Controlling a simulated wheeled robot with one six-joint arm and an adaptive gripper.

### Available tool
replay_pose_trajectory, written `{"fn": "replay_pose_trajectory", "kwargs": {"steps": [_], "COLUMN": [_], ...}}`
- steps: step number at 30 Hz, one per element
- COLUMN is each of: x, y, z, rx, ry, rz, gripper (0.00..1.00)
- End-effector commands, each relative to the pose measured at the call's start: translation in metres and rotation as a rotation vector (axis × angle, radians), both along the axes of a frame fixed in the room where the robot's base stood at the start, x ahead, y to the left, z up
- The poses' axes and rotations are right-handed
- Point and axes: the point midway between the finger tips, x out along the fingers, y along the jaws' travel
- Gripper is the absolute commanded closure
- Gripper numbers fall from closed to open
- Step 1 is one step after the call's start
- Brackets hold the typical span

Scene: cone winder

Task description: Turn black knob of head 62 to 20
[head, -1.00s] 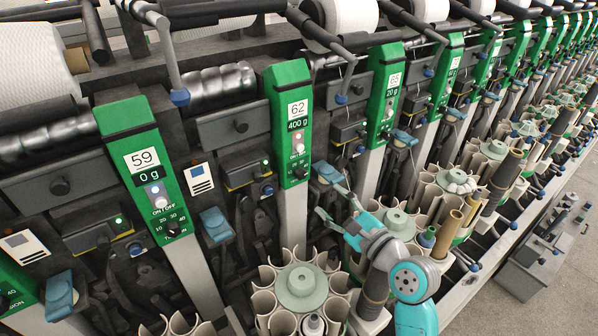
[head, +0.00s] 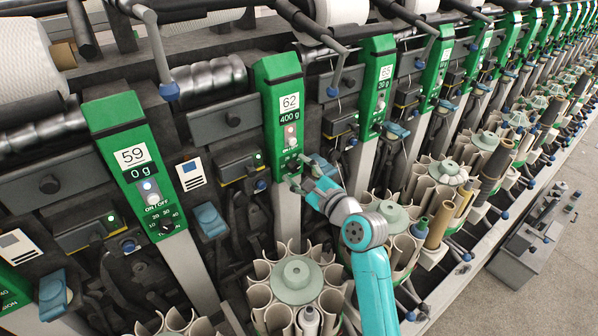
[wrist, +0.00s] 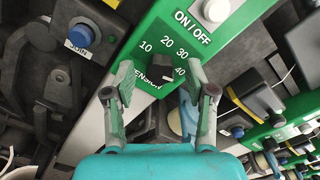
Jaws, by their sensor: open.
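The green panel of head 62 (head: 289,102) stands in the middle of the head view, its display reading 400 g. Its black knob (wrist: 161,67) shows in the wrist view, below the white ON/OFF button (wrist: 216,9), with the marks 10, 20, 30 and 40 around it. I cannot clearly read where the knob points. My gripper (wrist: 160,72) is open, one finger on each side of the knob in the picture. I cannot tell whether either finger touches it. In the head view my gripper (head: 298,174) is at the panel's lower end and partly hides the knob.
Head 59's panel (head: 142,170), reading 0 g, stands to the left, and another green head (head: 379,90) to the right. Round cone holders (head: 297,280) stand below. A blue-capped button (wrist: 80,36) is left of the fingers in the wrist view.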

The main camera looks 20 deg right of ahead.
Motion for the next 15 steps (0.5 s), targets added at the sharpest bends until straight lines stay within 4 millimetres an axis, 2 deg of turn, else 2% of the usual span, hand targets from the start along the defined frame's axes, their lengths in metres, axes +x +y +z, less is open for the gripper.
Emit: {"fn": "replay_pose_trajectory", "kwargs": {"steps": [3,9,10,15], "x": [-0.0002,-0.0003,-0.0003,-0.0004], "y": [-0.0001,-0.0001,-0.0001,-0.0001], "z": [0.0000,0.0000,-0.0001,-0.0001], "rx": [0.000,0.000,0.000,-0.003], "ry": [0.000,0.000,0.000,-0.001], "rz": [0.000,0.000,0.000,0.000], "gripper": [0.44,0.94,1.00,1.00]}}
